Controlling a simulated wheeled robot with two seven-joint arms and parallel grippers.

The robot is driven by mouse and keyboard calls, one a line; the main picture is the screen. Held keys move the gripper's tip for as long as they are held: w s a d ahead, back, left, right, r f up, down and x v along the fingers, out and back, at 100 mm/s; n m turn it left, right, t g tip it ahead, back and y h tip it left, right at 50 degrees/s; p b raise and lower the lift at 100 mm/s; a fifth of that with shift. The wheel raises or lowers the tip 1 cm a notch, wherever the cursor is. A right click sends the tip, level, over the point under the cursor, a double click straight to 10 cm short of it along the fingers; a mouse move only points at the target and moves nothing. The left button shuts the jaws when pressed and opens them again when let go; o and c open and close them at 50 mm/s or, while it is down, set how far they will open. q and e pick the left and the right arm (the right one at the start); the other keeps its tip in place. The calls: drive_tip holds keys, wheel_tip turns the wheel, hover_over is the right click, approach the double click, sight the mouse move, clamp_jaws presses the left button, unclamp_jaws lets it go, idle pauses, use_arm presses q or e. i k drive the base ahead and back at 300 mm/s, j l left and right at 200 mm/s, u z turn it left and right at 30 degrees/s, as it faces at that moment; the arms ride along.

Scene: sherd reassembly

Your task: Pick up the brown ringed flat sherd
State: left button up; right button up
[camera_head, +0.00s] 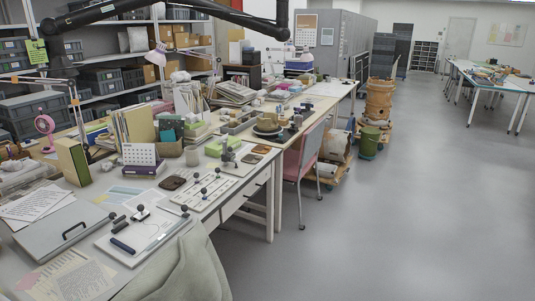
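Several small flat brown pieces lie on the long worktable (232,200). A dark brown flat piece (173,183) lies near the white board with dark knobs. Two lighter brown flat pieces lie farther right near the table's edge, one reddish brown (262,149) and one darker (250,158). They are too small to tell which one carries rings. Neither of my grippers is in view, and nothing is seen touching these pieces.
A white board with knobs (205,190), a grey instrument plate (140,236) and a calendar (139,155) crowd the table. A pink chair (305,155) stands at its right side. A black jointed arm (175,7) crosses the top. The floor at right (400,220) is clear.

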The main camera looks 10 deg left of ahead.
sight(172, 183)
drive_tip(key=i+l+z, duration=0.1)
drive_tip(key=i+z, duration=0.2)
drive_tip(key=i, duration=0.4)
drive_tip(key=i+z, duration=0.3)
drive_tip(key=i, duration=0.45)
drive_tip(key=i+z, duration=0.25)
drive_tip(key=i, duration=0.45)
drive_tip(key=i+j+z, duration=0.15)
drive_tip(key=i+z, duration=0.15)
drive_tip(key=i, duration=0.4)
drive_tip(key=i+z, duration=0.15)
drive_tip(key=i, duration=0.45)
drive_tip(key=u, duration=3.7)
